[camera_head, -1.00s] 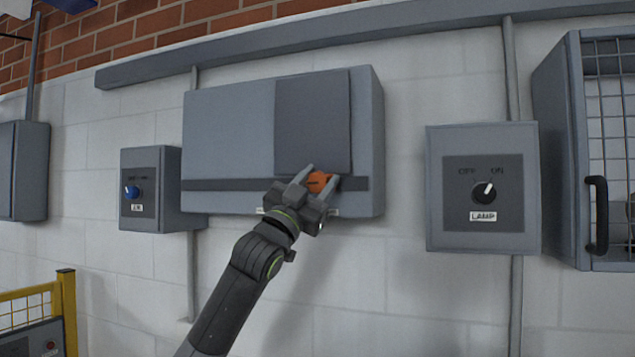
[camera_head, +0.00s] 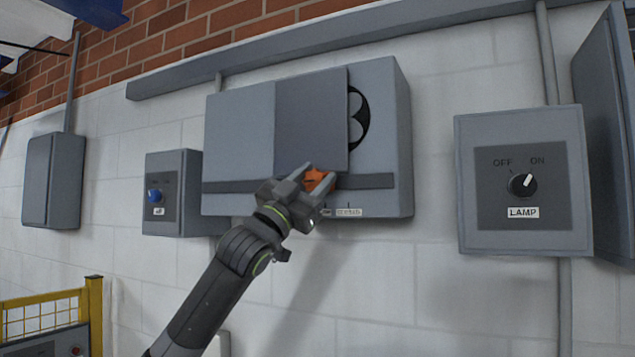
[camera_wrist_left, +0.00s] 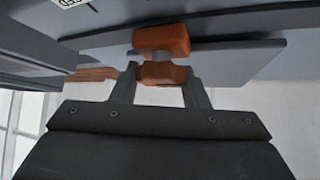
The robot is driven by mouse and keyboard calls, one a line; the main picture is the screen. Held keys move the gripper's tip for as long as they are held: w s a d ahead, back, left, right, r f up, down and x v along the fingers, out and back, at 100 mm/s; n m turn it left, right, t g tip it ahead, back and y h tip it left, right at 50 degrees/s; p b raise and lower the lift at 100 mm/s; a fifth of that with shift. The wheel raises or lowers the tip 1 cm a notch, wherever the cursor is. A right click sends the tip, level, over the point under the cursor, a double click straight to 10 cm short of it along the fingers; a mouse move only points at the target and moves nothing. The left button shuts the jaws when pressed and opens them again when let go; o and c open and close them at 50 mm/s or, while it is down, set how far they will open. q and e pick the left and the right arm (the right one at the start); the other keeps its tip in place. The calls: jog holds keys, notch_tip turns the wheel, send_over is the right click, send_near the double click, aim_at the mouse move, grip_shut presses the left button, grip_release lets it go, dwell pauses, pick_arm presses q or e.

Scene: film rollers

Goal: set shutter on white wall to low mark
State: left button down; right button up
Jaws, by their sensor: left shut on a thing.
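The shutter (camera_head: 312,120) is a dark grey flat panel on the front of a grey box (camera_head: 238,130) fixed to the white wall. A round dark opening with a fan (camera_head: 357,118) shows partly to the right of the panel. My left gripper (camera_head: 318,182) is shut on the orange knob (camera_head: 317,176) at the panel's lower edge. The knob also shows between the fingers in the left wrist view (camera_wrist_left: 161,42). A small label (camera_head: 348,212) sits under the box's rail; its text is too small to read. My right gripper is out of view.
A lamp switch box (camera_head: 523,185) is on the wall to the right, its dial turned toward ON. A box with a blue knob (camera_head: 155,195) is to the left. A yellow fence (camera_head: 42,312) stands at the lower left. The wall below the shutter box is clear.

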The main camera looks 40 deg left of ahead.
pick_arm(q)
jog(key=c, duration=0.8)
grip_release()
jog(key=shift+s+a+f+b, duration=0.1)
jog(key=shift+s+f+b, duration=0.25)
jog(key=shift+b, duration=0.2)
jog(key=shift+b+v, duration=8.25)
jog(key=shift+b, duration=0.9)
jog(key=shift+r, duration=0.1)
